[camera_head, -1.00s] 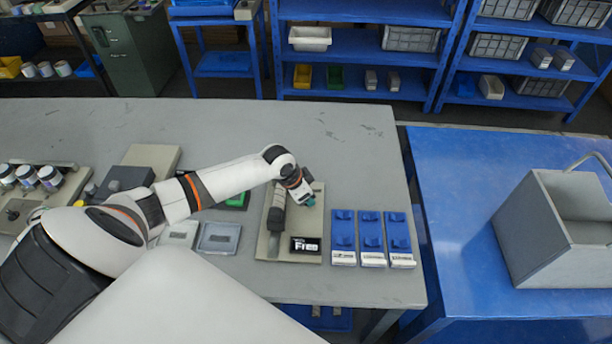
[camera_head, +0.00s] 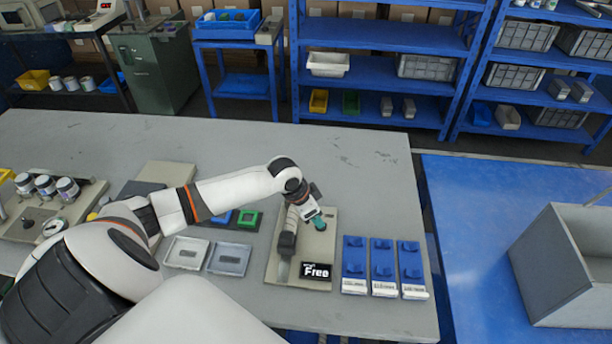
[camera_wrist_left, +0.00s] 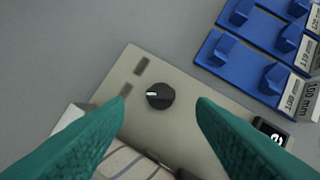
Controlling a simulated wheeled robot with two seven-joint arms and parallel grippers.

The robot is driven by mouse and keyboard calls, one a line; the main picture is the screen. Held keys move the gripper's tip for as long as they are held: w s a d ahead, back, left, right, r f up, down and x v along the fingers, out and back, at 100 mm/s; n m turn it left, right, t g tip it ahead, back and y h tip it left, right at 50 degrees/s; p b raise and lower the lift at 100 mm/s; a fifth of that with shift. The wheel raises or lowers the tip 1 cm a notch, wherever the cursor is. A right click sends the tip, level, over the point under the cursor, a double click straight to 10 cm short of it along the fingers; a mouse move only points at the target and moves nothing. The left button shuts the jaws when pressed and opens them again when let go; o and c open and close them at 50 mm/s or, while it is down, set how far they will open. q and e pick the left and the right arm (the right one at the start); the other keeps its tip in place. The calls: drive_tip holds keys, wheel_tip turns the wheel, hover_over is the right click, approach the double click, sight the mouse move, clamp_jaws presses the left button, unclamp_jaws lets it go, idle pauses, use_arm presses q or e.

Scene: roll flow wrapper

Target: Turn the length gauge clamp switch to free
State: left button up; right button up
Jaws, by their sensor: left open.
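The length gauge (camera_head: 276,262) is a beige plate on the grey table, with a grey bar along it and a black display (camera_head: 316,271) that reads "Free". In the left wrist view a round black clamp switch (camera_wrist_left: 160,96) with a white mark sits on the plate, the mark pointing left. My left gripper (camera_head: 319,222) is over the plate's right side and hides the switch in the head view. Its teal fingers (camera_wrist_left: 160,110) are spread wide, apart from the switch, with nothing between them. My right gripper is not in view.
Three blue gauge blocks (camera_head: 383,265) with white labels lie just right of the plate. Two grey trays (camera_head: 208,256) and a green frame (camera_head: 248,220) lie to its left. A grey bin (camera_head: 560,265) stands on the blue table (camera_head: 470,215) at right.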

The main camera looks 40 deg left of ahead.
use_arm(q)
drive_tip(key=b+v, duration=0.1)
drive_tip(key=v, duration=0.6)
drive_tip(key=shift+s+r, duration=0.15)
drive_tip(key=shift+r, duration=0.15)
drive_tip(key=shift+a, duration=0.1)
